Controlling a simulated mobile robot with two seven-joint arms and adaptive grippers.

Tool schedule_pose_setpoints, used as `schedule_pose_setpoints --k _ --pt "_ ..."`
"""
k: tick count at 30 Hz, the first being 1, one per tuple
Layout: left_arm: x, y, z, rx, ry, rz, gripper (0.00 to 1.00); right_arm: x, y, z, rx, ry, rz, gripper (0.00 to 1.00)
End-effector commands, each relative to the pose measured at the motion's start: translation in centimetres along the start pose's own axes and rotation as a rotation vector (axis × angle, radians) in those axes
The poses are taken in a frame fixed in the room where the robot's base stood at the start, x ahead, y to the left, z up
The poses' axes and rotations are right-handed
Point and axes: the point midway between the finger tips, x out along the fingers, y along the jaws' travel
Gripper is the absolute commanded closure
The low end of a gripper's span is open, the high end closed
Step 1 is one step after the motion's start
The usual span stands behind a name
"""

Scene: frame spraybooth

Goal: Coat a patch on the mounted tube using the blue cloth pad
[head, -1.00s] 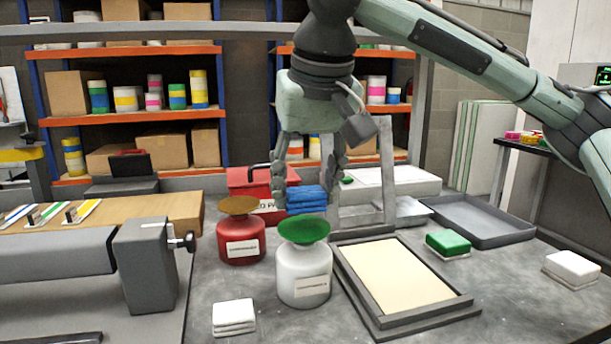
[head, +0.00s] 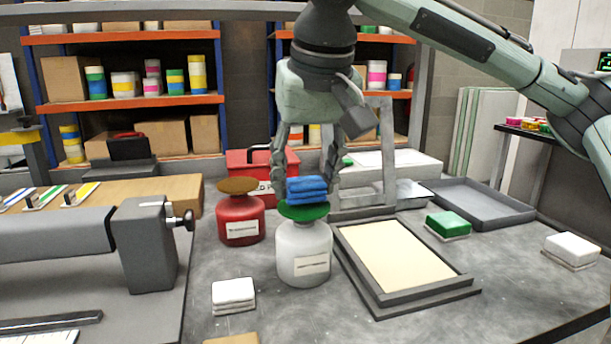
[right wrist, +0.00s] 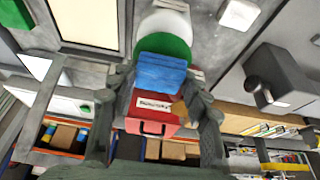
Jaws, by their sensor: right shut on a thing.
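The blue cloth pad (head: 307,189) is a folded stack between the fingers of my right gripper (head: 306,178). The right wrist view also shows the pad (right wrist: 160,73) between both fingers. The pad is at the green top (head: 304,211) of a white jar (head: 304,254) and seems to touch it; the exact contact is hard to tell. The mounted tube (head: 55,236) is a grey cylinder lying level at the left, its end at a grey clamp block (head: 147,245). My right gripper is well to the right of the tube. My left gripper is out of view.
A red jar (head: 240,222) with a brown top stands left of the white jar. A framed cream tray (head: 395,255), a green pad (head: 448,224) and white pads (head: 233,293) (head: 571,248) lie around. A red box (head: 263,168) stands behind. Bare bench shows at the front right.

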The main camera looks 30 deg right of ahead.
Motion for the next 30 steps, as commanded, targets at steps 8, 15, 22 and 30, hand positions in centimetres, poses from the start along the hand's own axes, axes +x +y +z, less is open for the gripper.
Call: schedule_pose_setpoints --k 8,15,22,30 --pt "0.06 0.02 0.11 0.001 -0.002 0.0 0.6 0.04 -0.01 0.02 0.0 0.0 0.0 0.76" --pt "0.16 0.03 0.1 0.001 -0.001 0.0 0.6 0.3 -0.01 0.13 0.0 -0.001 0.0 0.76" --pt "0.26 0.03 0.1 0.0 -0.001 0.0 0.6 0.55 -0.01 0.24 0.0 -0.001 0.0 0.76" --pt "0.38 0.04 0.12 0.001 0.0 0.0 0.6 0.84 -0.01 0.36 0.0 0.0 0.0 0.76"
